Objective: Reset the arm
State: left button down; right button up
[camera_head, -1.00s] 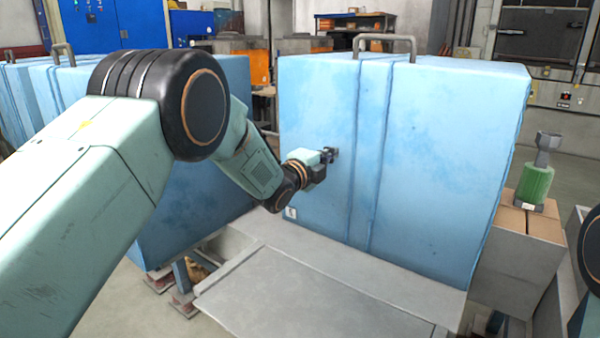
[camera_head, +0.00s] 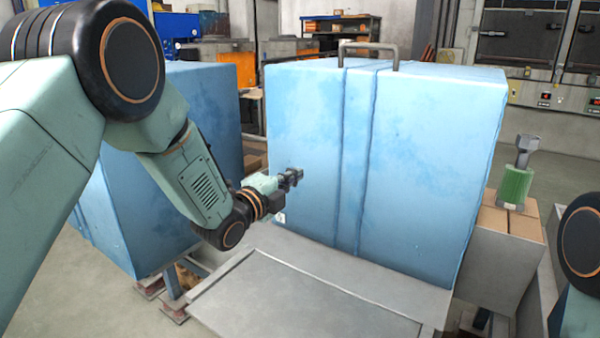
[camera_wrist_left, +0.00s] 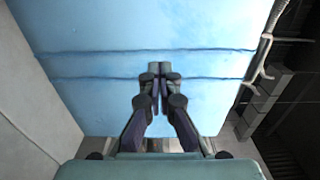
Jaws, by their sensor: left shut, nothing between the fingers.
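My left arm comes in from the left in the head view and ends in my left gripper (camera_head: 297,175), which is in front of the left face of a large blue box (camera_head: 425,150). The gripper's fingers are together and hold nothing. In the left wrist view the closed fingers (camera_wrist_left: 160,72) show against the box's blue face (camera_wrist_left: 90,65). I cannot tell whether the tips touch it. Only a dark and pale green part of my right arm shows at the right edge of the head view; its gripper is outside the picture.
A grey metal tray (camera_head: 290,300) lies below the box's front. A second blue box (camera_head: 215,130) stands to the left, partly behind my arm. A green cylinder with a grey top (camera_head: 516,180) stands on a cardboard carton (camera_head: 510,222) at right.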

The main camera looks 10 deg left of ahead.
pick_arm(q)
jog(key=s+a+f+n+g+y, duration=0.2)
jog(key=s+f+n+g, duration=0.2)
jog(key=s+f+n, duration=0.65)
jog(key=s+a+f+n+g+y, duration=0.35)
jog(key=s+f+n, duration=0.35)
jog(key=f, duration=0.6)
jog(key=s+f+n+g, duration=0.1)
jog(key=s+f+g, duration=0.2)
jog(key=s, duration=0.8)
jog(key=s+f+n+g, duration=0.2)
jog(key=s+f, duration=0.3)
jog(key=s, duration=0.6)
jog(key=s+f+n+g, duration=0.2)
jog(key=s+f+g, duration=0.2)
jog(key=s, duration=0.6)
jog(key=shift+s+a+y, duration=0.35)
jog(key=shift+s+a, duration=0.05)
jog(key=shift+a, duration=0.05)
jog(key=shift+s+g, duration=0.1)
jog(key=shift+g, duration=0.15)
